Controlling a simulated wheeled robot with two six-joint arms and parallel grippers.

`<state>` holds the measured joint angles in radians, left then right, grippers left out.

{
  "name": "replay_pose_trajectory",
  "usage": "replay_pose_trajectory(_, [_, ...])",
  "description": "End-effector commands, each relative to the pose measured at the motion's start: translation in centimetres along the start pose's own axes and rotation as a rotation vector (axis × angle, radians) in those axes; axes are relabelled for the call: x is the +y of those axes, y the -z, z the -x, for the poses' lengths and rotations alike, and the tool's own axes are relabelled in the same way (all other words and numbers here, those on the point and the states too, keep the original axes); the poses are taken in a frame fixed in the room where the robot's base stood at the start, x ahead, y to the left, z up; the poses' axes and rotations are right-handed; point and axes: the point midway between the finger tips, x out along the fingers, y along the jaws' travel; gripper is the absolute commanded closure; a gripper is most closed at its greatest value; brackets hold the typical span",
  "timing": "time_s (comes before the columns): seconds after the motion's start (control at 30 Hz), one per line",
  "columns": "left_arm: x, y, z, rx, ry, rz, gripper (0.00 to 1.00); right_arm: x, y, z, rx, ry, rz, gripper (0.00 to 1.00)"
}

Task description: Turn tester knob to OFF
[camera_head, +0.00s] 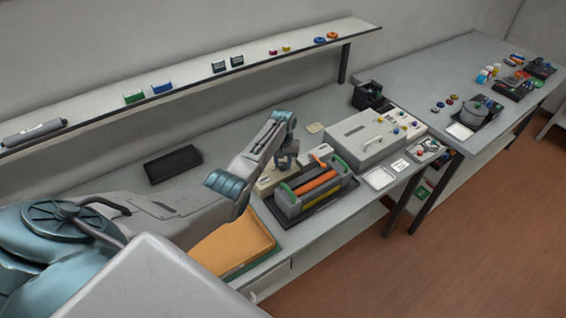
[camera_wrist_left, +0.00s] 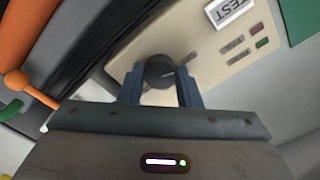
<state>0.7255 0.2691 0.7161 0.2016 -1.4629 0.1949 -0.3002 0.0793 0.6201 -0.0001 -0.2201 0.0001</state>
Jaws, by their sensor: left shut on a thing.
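The tester is a beige box (camera_head: 268,183) on the bench, and its panel (camera_wrist_left: 215,62) fills the upper middle of the left wrist view. A dark round knob (camera_wrist_left: 158,71) with a pale pointer line stands on this panel. My left gripper (camera_wrist_left: 161,88) is shut on the knob, one blue-grey finger on each side. In the head view my left gripper (camera_head: 287,160) reaches down over the tester and hides the knob. A TEST label (camera_wrist_left: 229,10) and smaller blurred markings lie on the panel. My right gripper is not in view.
A grey cartridge unit (camera_head: 316,190) with orange rollers and green ends stands close beside the tester. A large grey box (camera_head: 374,140) with a handle is farther right. An orange tray (camera_head: 235,246) lies in front. A black tray (camera_head: 173,164) lies behind.

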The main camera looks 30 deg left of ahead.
Motion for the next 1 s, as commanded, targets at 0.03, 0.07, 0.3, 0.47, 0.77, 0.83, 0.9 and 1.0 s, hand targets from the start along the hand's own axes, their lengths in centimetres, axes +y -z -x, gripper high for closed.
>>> replay_pose_trajectory(0.03, [-0.02, 0.26, 0.34, 0.007, 0.000, 0.006, 0.92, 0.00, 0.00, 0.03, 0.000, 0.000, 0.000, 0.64])
replay_pose_trajectory(0.07, [-0.02, 0.27, 0.34, 0.007, 0.000, 0.008, 0.92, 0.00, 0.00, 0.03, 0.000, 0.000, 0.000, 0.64])
replay_pose_trajectory(0.3, [-0.02, 0.28, 0.36, 0.007, -0.001, 0.012, 0.92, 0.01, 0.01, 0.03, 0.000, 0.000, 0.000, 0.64])
replay_pose_trajectory(0.47, [-0.02, 0.29, 0.36, 0.008, -0.001, 0.011, 0.68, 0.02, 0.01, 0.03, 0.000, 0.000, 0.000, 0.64])
replay_pose_trajectory(0.77, [-0.01, 0.12, 0.16, 0.003, 0.000, 0.010, 0.48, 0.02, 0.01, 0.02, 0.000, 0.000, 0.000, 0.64])
replay_pose_trajectory(0.83, [0.00, 0.11, 0.15, 0.003, 0.000, 0.010, 0.48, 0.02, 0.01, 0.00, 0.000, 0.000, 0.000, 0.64])
replay_pose_trajectory(0.9, [-0.01, 0.11, 0.27, 0.003, 0.000, 0.010, 0.48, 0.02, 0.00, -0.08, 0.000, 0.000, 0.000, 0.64])
replay_pose_trajectory(1.0, [-0.02, 0.16, 0.89, 0.004, -0.001, 0.010, 0.48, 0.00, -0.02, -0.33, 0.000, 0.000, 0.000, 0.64])
